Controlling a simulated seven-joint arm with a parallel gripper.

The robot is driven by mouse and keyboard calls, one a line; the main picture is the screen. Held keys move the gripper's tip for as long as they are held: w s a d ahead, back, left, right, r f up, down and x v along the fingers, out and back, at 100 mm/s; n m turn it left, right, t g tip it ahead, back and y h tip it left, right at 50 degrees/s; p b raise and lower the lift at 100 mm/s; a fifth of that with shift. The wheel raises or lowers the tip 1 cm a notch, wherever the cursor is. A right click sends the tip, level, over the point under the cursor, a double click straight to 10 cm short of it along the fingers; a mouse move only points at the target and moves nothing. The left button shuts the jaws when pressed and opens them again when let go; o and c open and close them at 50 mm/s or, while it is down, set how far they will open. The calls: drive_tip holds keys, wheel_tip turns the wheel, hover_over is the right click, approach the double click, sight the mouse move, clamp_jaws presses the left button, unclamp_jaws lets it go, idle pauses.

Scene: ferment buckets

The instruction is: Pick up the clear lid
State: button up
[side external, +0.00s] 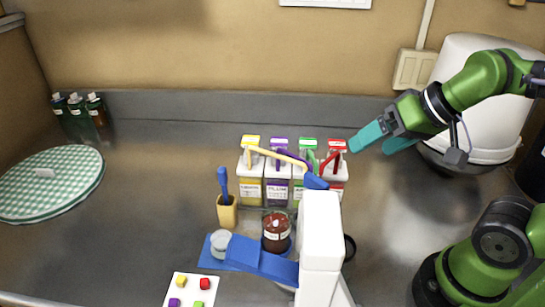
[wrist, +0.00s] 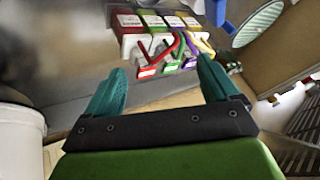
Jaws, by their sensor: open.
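A small, pale, see-through round piece (side external: 221,243) sits at the left end of a blue stand (side external: 250,258) in the side view. It may be the clear lid, but it is too small to tell. A jar with dark red contents (side external: 276,236) stands just right of it. My gripper (side external: 374,146), with teal fingers, is open and empty. It is in the air at upper right, well apart from the round piece and the jar. In the wrist view my gripper (wrist: 162,72) has its fingers spread, and no clear lid can be made out there.
Several white containers with coloured tops (side external: 265,180) stand between my gripper and the round piece. A white device (side external: 319,240) stands at front centre, a yellow cup with a blue tool (side external: 227,210) at left.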

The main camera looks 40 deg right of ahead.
drive_tip(key=n+g+h, duration=0.2)
drive_tip(key=n+g, duration=0.4)
drive_tip(key=g, duration=0.1)
hover_over(222, 238)
drive_tip(key=f, duration=1.7)
drive_tip(key=shift+a, duration=0.2)
drive_tip(key=shift+d+f, duration=0.2)
drive_tip(key=shift+f, duration=3)
